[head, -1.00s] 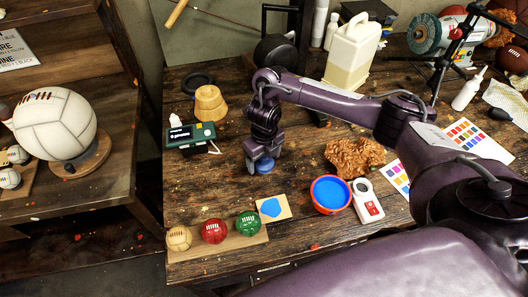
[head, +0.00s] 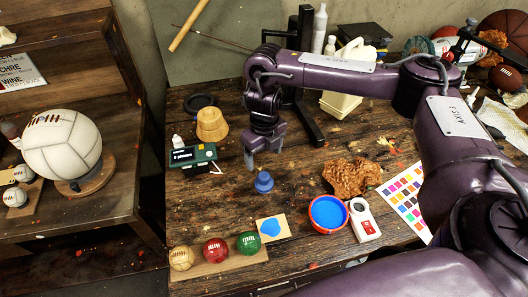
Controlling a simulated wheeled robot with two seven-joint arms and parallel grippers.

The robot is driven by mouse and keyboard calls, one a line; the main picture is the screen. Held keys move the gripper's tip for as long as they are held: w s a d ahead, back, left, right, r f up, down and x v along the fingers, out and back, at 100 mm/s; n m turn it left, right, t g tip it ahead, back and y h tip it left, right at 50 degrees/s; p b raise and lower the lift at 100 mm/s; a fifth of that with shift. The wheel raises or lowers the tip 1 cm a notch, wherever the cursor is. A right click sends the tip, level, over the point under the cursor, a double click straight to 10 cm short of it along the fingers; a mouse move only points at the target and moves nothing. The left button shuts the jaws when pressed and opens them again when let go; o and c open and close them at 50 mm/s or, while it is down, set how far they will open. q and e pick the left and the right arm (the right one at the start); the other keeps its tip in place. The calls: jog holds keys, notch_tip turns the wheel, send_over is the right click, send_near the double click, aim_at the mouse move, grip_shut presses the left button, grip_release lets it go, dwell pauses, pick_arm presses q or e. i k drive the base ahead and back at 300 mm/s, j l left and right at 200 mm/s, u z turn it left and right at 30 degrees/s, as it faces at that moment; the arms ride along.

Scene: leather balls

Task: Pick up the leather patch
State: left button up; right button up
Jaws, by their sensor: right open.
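A small tan square with a blue patch (head: 270,228) on it lies flat on the wooden table, behind the right end of the ball board; it looks like the leather patch. My right gripper (head: 264,152) hangs fingers-down above the table, behind and above the patch, apart from it. It is open and empty. A small blue knob-shaped object (head: 264,183) stands on the table just below the fingers, apart from them. My left gripper is out of view.
A board with three small balls (head: 215,251) lies at the front left. A red bowl of blue paint (head: 328,213), a white device (head: 364,222) and a brown crumpled piece (head: 350,178) sit right of the patch. A green box (head: 192,156) stands left.

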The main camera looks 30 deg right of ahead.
aim_at(274, 228)
jog(key=k, duration=1.5)
